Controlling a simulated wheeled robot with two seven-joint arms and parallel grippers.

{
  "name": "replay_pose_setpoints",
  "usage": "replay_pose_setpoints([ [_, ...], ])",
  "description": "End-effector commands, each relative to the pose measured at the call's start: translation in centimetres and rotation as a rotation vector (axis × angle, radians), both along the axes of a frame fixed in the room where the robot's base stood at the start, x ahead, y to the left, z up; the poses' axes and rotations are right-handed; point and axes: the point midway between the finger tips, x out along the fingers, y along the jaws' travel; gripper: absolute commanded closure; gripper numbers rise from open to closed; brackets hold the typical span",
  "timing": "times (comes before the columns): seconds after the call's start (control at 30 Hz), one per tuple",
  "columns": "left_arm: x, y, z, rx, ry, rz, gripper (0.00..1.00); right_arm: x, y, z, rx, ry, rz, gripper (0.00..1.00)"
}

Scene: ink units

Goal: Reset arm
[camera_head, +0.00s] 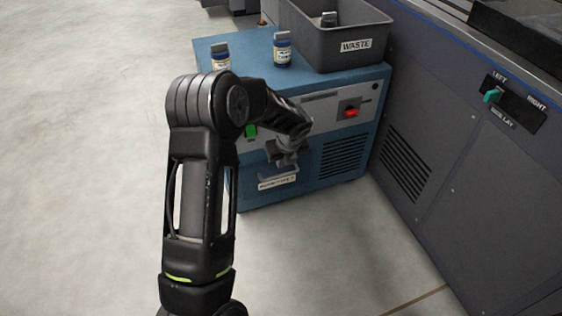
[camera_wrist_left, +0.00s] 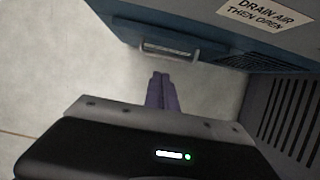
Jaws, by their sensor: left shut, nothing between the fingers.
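My left arm comes in from the bottom left in the head view and bends over toward the front of a blue unit (camera_head: 330,193). My left gripper (camera_head: 284,158) is in front of that unit's face, partly hidden by its own wrist. In the left wrist view its two fingers (camera_wrist_left: 162,88) are together with nothing between them. A grey handle (camera_head: 270,172) with a white label is low on the unit's front. In the left wrist view the handle (camera_wrist_left: 169,51) lies just beyond the fingertips, and it looks apart from them. My right gripper is in neither view.
A grey WASTE bin (camera_head: 308,40) and two blue-labelled bottles (camera_head: 282,48) (camera_head: 220,56) stand on the unit. The front carries a red switch (camera_head: 351,112) and a green button (camera_head: 250,131). A dark cabinet with a teal-handled selector (camera_head: 493,95) stands right. Floor at left is clear.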

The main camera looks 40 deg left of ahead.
Motion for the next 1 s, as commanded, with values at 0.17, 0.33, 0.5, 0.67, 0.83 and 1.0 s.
replay_pose_setpoints([
  [0.17, 0.0, 0.0, 0.0, 0.0, 0.0, 0.0, 1.0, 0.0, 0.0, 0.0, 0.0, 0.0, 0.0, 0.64],
  [0.33, 0.0, 0.0, 0.0, -0.001, -0.001, 0.004, 1.0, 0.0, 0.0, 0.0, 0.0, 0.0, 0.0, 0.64],
  [0.5, 0.5, -0.3, 0.0, -0.034, -0.054, 0.097, 1.0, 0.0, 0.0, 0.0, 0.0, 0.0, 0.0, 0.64],
  [0.67, 1.7, -3.4, -1.1, -0.228, -0.209, 0.391, 1.0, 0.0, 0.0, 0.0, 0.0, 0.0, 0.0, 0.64],
  [0.83, -0.4, -13.0, -6.2, -0.628, -0.28, 0.963, 1.0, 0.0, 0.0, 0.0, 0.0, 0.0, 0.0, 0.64],
  [1.0, -7.3, -23.3, -11.9, -0.912, -0.172, 1.708, 1.0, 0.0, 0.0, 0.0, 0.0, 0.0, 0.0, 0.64],
])
